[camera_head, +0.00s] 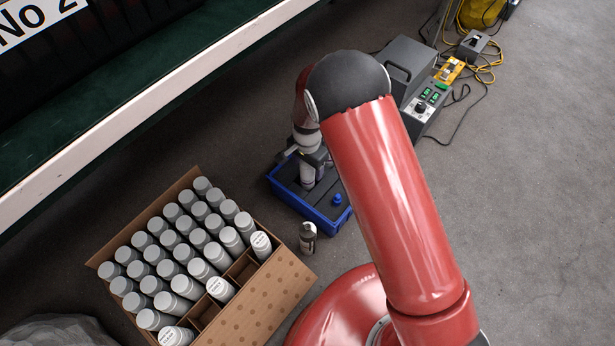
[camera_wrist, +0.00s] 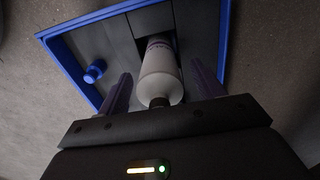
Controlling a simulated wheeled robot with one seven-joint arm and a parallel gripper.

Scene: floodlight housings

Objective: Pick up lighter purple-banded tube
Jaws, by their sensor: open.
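The tube (camera_wrist: 161,78) is pale grey-white with a purple band near its far end. It sits in a slot of the dark insert in a blue-rimmed tray (camera_wrist: 225,40). My gripper (camera_wrist: 160,72) is open, with one finger on each side of the tube and gaps visible between. In the head view, my gripper (camera_head: 311,157) is over the blue tray (camera_head: 321,219), largely hidden behind my arm. The tube (camera_head: 307,176) shows below it, partly covered. Whether a second banded tube is in the tray cannot be told.
A cardboard box (camera_head: 268,297) with many grey-capped tubes and some empty cells stands at left. A small dark bottle (camera_head: 308,237) stands in front of the tray. A blue knob (camera_wrist: 95,71) sits in the tray. A grey control unit (camera_head: 424,104) with cables is behind.

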